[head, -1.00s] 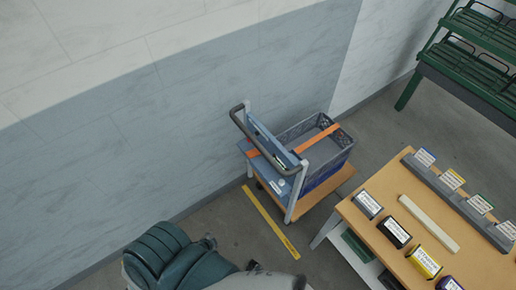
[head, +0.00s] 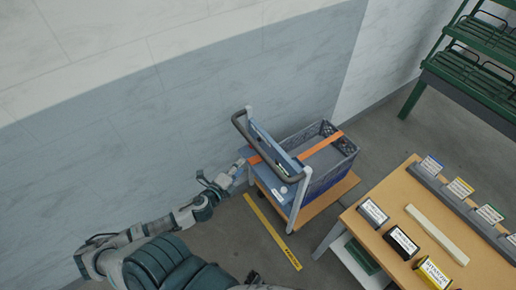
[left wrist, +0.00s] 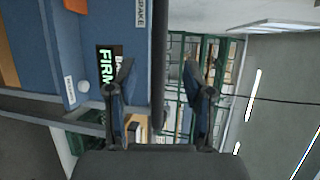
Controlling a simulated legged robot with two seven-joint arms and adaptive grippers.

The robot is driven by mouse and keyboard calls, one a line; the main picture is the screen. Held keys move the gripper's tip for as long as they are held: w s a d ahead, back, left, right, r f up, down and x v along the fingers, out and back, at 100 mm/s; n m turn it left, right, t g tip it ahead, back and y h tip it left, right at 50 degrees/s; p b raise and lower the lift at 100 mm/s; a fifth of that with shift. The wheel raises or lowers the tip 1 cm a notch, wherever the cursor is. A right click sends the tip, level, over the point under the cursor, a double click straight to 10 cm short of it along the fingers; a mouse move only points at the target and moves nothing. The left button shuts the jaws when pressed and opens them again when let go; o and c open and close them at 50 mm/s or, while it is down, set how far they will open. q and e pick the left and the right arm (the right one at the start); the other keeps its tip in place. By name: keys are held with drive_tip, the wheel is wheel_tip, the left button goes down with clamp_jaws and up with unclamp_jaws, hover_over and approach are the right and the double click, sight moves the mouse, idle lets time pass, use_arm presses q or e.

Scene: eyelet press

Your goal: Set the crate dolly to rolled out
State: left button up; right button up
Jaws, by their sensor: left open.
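The crate dolly (head: 323,204) stands by the wall in the head view. It has a wooden deck, a blue panel and a dark curved handle (head: 262,146). A grey-blue crate (head: 333,160) with an orange strap sits on it. My left gripper (head: 232,168) is just left of the dolly's handle end, apparently apart from it; exact contact cannot be told. In the left wrist view my left gripper (left wrist: 160,85) is open, and the dark handle bar (left wrist: 159,65) shows upright between its fingers. The blue panel (left wrist: 125,30) with labels is at left. My right gripper is not in view.
A yellow floor strip (head: 272,231) lies in front of the dolly. A wooden table (head: 405,190) with labelled boxes stands close at right. A green rack (head: 470,80) is at the back right. The wall (head: 150,120) is close behind the dolly.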

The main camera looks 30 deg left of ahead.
sight(257, 148)
use_arm(q)
drive_tip(key=w, duration=0.4)
drive_tip(key=w+f, duration=0.1)
drive_tip(key=w, duration=0.3)
drive_tip(key=w+f, duration=0.1)
drive_tip(key=w, duration=0.4)
drive_tip(key=shift+w+a+f, duration=0.1)
drive_tip(key=shift+f, duration=0.15)
drive_tip(key=shift+a, duration=0.1)
drive_tip(key=shift+c, duration=0.3)
drive_tip(key=c, duration=0.4)
drive_tip(key=shift+f, duration=0.1)
clamp_jaws()
